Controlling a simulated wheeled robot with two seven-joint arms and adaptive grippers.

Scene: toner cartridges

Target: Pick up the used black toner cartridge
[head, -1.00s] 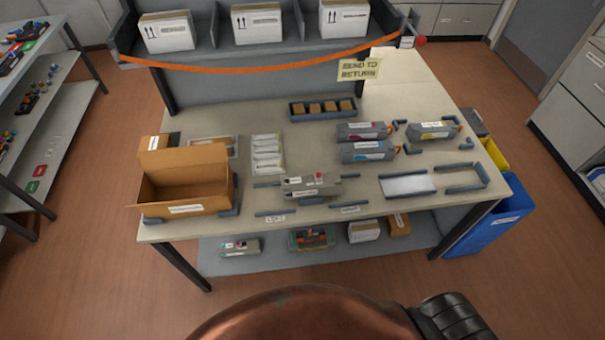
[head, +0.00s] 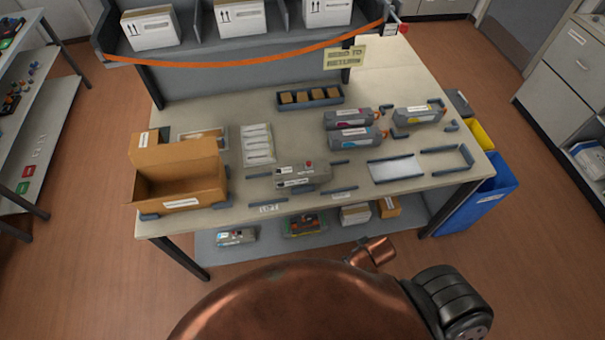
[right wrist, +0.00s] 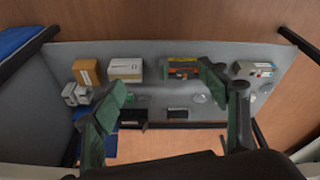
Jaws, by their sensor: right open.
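A grey cartridge (head: 302,176) with a dark-marked label and a small red spot on top lies near the middle of the table's front edge, between low grey rails. I take it for the used black one, but its label is too small to read. My right gripper (right wrist: 162,82) shows in the right wrist view, with its two green-grey fingers wide apart and nothing between them. It faces the lower shelf (right wrist: 215,50), and the cartridge on the tabletop cannot be made out there. My left gripper is in neither view.
An open cardboard box (head: 180,185) stands at the table's left. Several other grey cartridges (head: 355,138) lie at the back right. A white pad (head: 396,169) lies between rails at right. A blue bin (head: 490,197) stands beside the table.

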